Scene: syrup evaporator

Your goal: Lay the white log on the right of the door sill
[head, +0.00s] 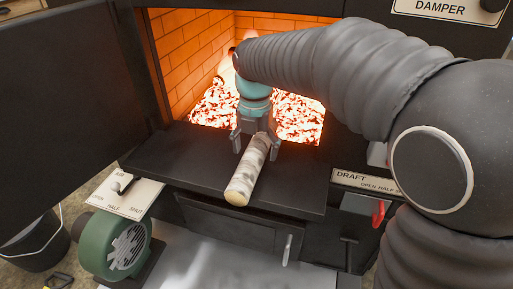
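The white log (247,173) has pale, grey-marked bark and a tan cut end. It lies lengthwise on the dark door sill (185,160), a little right of the sill's middle, with its near end by the front edge. The far end runs under my gripper (255,145), toward the fire opening. The gripper points down with one finger on each side of the log. A gap shows between the left finger and the bark, so it looks open. The right finger is close to the log; whether it touches is unclear.
Glowing coals (297,118) fill the firebox behind the sill, between brick walls (190,50). The black door (70,100) stands open at left. A green blower (115,245) is below left, and the draft plate (365,182) is at right. The sill is bare on both sides of the log.

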